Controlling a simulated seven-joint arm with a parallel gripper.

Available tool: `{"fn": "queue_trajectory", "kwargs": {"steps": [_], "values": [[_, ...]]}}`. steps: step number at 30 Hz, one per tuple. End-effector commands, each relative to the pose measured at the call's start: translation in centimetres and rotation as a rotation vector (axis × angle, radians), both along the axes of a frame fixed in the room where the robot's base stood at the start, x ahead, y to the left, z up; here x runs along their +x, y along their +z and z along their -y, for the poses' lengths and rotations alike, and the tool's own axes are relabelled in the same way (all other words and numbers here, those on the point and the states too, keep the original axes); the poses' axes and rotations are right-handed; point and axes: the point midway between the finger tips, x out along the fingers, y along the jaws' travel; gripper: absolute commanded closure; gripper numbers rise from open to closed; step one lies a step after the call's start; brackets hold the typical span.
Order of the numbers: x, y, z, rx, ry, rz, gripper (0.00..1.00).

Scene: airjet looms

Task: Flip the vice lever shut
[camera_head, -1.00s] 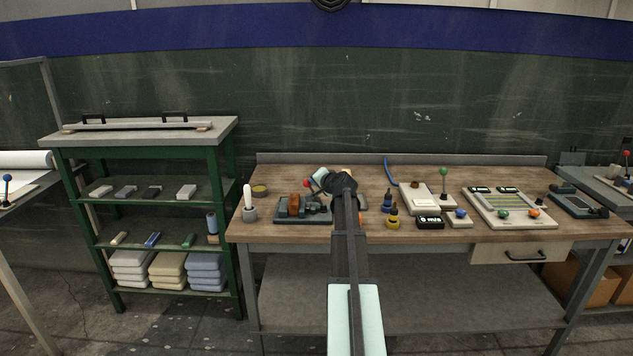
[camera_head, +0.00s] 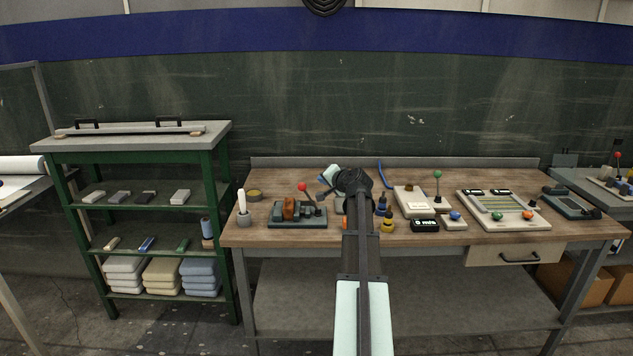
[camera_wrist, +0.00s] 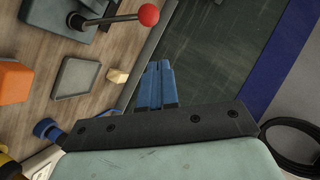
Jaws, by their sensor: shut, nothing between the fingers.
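The vice (camera_head: 285,222) stands at the left part of the workbench, with a dark base and orange-brown parts. Its lever has a red ball (camera_head: 302,187) and stands raised, leaning a little left. In the wrist view the red ball (camera_wrist: 148,14) and its dark rod show at the top, with part of the grey vice body (camera_wrist: 62,12). My gripper (camera_head: 322,181) is just right of the red ball, apart from it. In the wrist view its blue fingers (camera_wrist: 157,68) are together and empty, with clear space between them and the ball.
A grey tray (camera_wrist: 76,78), an orange block (camera_wrist: 14,82) and a small tan block (camera_wrist: 118,76) lie on the bench near my gripper. A white candle-like stick (camera_head: 241,202) stands left of the vice. Dark bottles (camera_head: 381,205) stand right of my arm.

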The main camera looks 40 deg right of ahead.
Motion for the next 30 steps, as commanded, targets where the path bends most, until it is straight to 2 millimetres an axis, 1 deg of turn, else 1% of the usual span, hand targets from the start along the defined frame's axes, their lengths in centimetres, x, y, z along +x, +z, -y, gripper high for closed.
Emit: {"fn": "queue_trajectory", "kwargs": {"steps": [1,3,6,10,16,30], "values": [[-1.1,0.3,-0.5,0.000,-0.001,0.000,1.00],[-2.0,0.7,-0.8,0.000,-0.001,0.000,1.00],[-3.0,1.2,-1.1,0.000,-0.001,0.000,1.00],[-3.9,1.6,-1.3,0.000,-0.001,0.000,1.00],[-4.3,1.8,-1.4,0.000,-0.001,0.001,1.00],[-4.3,1.8,-1.4,0.000,-0.001,0.000,1.00]]}}
